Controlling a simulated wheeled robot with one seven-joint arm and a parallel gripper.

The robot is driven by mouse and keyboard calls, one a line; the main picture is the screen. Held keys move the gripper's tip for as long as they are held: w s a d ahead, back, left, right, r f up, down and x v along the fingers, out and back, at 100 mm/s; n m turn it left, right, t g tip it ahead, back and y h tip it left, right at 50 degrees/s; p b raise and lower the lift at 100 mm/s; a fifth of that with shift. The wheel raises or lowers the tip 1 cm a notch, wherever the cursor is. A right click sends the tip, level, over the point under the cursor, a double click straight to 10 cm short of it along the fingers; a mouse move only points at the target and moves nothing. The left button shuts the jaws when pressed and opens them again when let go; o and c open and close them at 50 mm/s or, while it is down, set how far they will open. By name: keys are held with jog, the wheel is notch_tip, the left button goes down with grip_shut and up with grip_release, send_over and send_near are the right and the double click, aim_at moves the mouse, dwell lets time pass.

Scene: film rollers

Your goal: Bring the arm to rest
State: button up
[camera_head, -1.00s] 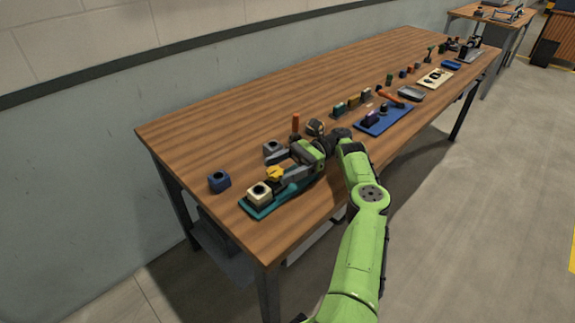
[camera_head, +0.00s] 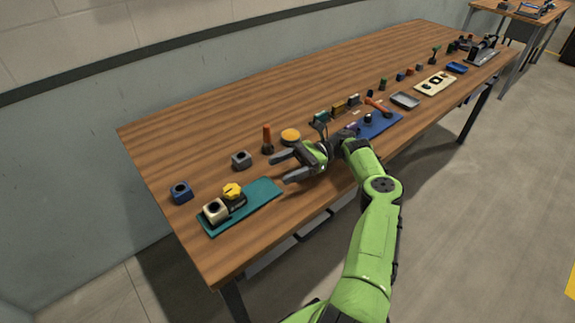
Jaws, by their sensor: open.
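My green arm (camera_head: 377,228) reaches from the bottom of the view up over the front edge of the wooden table (camera_head: 240,100). My gripper (camera_head: 279,167) is open, with its two dark fingers pointing left and nothing between them. It hangs above the table near the right end of the teal mat (camera_head: 262,193). On the mat sit a beige block (camera_head: 215,212) with a round hole and, beside it, a dark part with a yellow knob (camera_head: 232,190). Both stand apart from the fingers.
Behind the gripper stand a grey block (camera_head: 241,160), an orange-handled tool (camera_head: 267,138) and a yellow-topped round object (camera_head: 290,137). A blue mat (camera_head: 380,125), grey tray (camera_head: 405,100) and several small parts lie farther right.

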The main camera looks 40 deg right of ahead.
jog(key=a+r+n+g+h+p, duration=0.1)
jog(key=a+r+n+g+h, duration=0.1)
jog(key=a, duration=0.3)
jog(key=a+r+n+g+h+p, duration=0.1)
jog(key=a+r+n+h, duration=0.2)
jog(key=a, duration=0.3)
jog(key=a+r+n+g+h+p, duration=0.1)
jog(key=a+r+n+g+h, duration=0.1)
jog(key=a+r+n+h, duration=0.1)
jog(key=shift+s+a+r+g+h, duration=0.15)
jog(key=shift+a+r+h, duration=0.15)
jog(key=shift+a, duration=0.3)
jog(key=shift+w+a+r+g+h, duration=0.15)
jog(key=shift+a+r+h, duration=0.15)
jog(key=shift+a, duration=0.25)
jog(key=s+a+r+n+t+h+p, duration=0.1)
jog(key=s+r+n+t+h+p, duration=0.1)
jog(key=s+r, duration=0.3)
jog(key=s+a+r+n+t+h+p, duration=0.1)
jog(key=s+r+n+t+h+p, duration=0.2)
jog(key=s, duration=0.8)
jog(key=s+a+r+n+t+h+p, duration=0.1)
jog(key=s+r+n+t+h+p, duration=0.1)
jog(key=s+r+n, duration=0.4)
jog(key=shift+s+r+t+h, duration=0.75)
jog(key=shift+s+t+h, duration=0.15)
jog(key=shift+s+t, duration=0.3)
